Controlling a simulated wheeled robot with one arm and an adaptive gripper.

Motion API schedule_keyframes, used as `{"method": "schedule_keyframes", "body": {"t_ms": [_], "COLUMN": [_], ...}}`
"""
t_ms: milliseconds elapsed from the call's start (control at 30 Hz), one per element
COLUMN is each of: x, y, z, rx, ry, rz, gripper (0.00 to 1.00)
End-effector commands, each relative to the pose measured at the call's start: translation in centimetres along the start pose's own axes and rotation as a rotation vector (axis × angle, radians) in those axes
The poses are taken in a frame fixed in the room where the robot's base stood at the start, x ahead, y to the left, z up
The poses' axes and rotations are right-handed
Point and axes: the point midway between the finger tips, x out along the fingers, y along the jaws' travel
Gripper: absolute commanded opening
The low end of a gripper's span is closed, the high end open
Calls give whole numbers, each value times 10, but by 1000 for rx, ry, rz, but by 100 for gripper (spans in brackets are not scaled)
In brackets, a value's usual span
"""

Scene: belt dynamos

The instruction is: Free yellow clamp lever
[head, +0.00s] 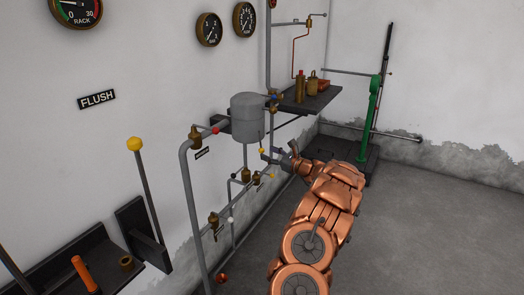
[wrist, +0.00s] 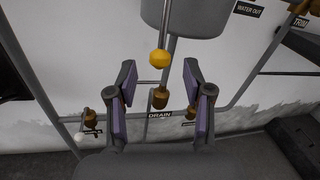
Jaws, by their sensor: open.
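In the head view this yellow knob (head: 262,150) is small, just left of my gripper (head: 275,157). In the wrist view my gripper (wrist: 160,80) is open and empty, its two padded fingers either side of the knob's line, with no contact visible. Another yellow knob (head: 135,143) tops a long grey lever on a wall plate, far left. I cannot tell which is the clamp lever.
A brass valve (wrist: 159,98) stands above the DRAIN label (wrist: 160,115). Grey pipes (head: 190,200) run along the wall around it. A dark shelf (head: 305,98) with brass items is behind. The floor (head: 430,220) on the right is clear.

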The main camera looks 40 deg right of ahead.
Motion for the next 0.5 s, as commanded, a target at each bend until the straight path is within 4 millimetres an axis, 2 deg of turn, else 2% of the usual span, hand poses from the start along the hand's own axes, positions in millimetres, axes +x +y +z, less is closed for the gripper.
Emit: {"method": "schedule_keyframes", "body": {"t_ms": [100, 233, 500], "x": [18, 33, 45], "y": [1, 0, 0], "z": [0, 0, 0], "rx": [-1, 0, 0], "ry": [1, 2, 1], "rz": [2, 1, -1], "gripper": [51, 51, 51]}}
